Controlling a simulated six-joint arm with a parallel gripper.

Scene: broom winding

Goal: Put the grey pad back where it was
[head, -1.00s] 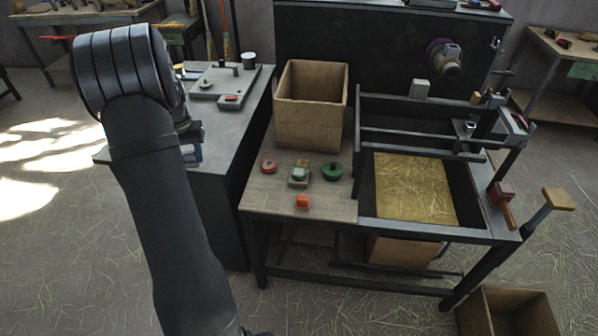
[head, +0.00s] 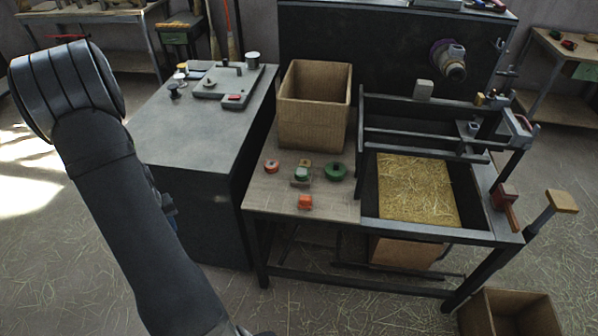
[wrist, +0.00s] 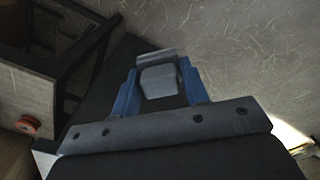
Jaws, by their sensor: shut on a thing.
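The grey pad (wrist: 160,80) shows in the wrist view as a small block between the blue fingers of my gripper (wrist: 158,92). In the head view my gripper (head: 166,203) is mostly hidden behind my own arm. Only a bit of blue shows, low beside the front of the dark cabinet, and the pad cannot be made out there.
A straw-filled frame (head: 367,193) stands right. The grey cabinet top (head: 200,125) is largely clear in front.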

